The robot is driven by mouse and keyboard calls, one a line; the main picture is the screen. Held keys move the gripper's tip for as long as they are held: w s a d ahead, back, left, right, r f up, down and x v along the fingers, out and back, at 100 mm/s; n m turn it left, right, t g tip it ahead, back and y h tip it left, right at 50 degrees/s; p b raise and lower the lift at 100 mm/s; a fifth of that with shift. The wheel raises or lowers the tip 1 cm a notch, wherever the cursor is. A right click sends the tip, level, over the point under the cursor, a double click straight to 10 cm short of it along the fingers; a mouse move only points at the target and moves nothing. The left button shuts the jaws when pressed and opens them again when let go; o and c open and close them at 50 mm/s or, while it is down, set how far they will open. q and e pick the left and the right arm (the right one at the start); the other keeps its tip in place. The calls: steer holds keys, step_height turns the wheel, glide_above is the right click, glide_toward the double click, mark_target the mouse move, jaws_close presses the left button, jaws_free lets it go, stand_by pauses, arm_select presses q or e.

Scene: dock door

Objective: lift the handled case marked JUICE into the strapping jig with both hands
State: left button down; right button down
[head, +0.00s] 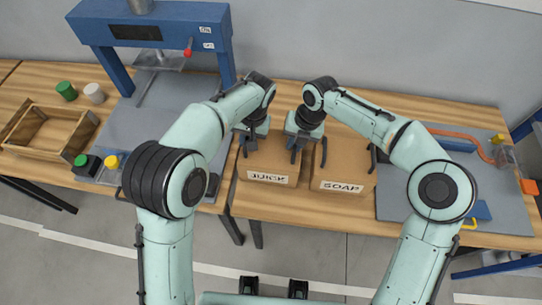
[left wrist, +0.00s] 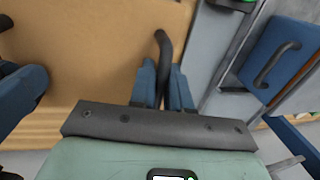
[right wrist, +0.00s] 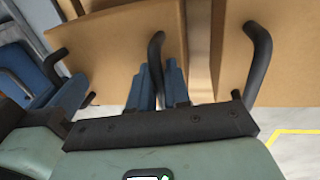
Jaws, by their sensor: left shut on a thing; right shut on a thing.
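The brown case marked JUICE (head: 268,177) is at the middle of the bench. My left gripper (head: 248,137) is shut on its left black handle, which shows between the fingers in the left wrist view (left wrist: 163,48). My right gripper (head: 299,143) is shut on its right handle, seen in the right wrist view (right wrist: 155,48). The case looks about level; I cannot tell whether it touches the bench. I cannot tell for sure which fixture is the strapping jig. A grey board (head: 400,200) with blue blocks and an orange strap (head: 455,136) lies at the right.
The case marked SOAP (head: 343,187) stands close to the right of JUICE, with a narrow gap; its handle shows in the right wrist view (right wrist: 260,55). A blue press frame (head: 105,65) with a red-knobbed lever stands at the left. An open wooden tray (head: 85,130) lies further left.

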arm_select(q)
steer(key=shift+w+r, duration=0.1)
steer(key=shift+r, duration=0.15)
arm_select(e)
steer(key=shift+r, duration=0.2)
stand_by(0.4)
